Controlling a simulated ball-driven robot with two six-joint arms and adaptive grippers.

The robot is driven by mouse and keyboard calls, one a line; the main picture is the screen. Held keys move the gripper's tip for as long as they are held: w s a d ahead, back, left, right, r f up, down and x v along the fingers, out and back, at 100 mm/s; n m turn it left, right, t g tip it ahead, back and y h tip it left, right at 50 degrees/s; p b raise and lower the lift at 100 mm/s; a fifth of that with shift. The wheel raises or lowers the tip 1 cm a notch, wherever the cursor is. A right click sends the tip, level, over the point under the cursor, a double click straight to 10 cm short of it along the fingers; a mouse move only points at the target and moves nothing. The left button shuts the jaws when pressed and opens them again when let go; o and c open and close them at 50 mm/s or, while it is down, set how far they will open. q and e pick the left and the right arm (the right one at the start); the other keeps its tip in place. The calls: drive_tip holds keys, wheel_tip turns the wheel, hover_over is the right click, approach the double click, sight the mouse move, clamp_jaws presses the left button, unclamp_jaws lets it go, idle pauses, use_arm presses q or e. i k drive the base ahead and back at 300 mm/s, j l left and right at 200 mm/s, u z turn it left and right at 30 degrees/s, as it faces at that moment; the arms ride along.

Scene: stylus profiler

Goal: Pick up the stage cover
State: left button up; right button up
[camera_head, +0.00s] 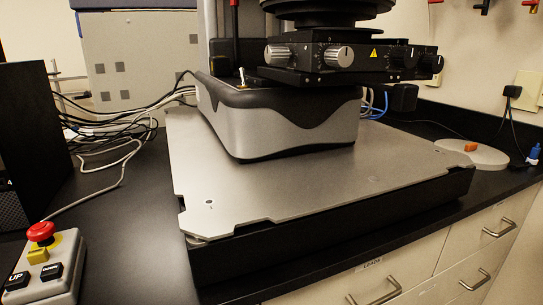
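A flat, round, pale grey disc (487,157) lies on the black bench at the right, beside the profiler. A small orange block (470,148) sits on its top. This disc may be the stage cover, but no label confirms it. The profiler (285,120) stands in the middle, with a grey and black body on a metal base plate (330,190). Its black upper head has silver knobs and a yellow warning triangle. Neither of my grippers is in view.
A control box with a red emergency button (41,232) stands at the front left. A black cabinet (30,150) and loose cables (115,140) are at the left. A blue-ended item (534,153) and a wall cord are near the disc. Drawers (430,265) are below the bench.

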sight(485, 158)
drive_tip(key=z, duration=1.25)
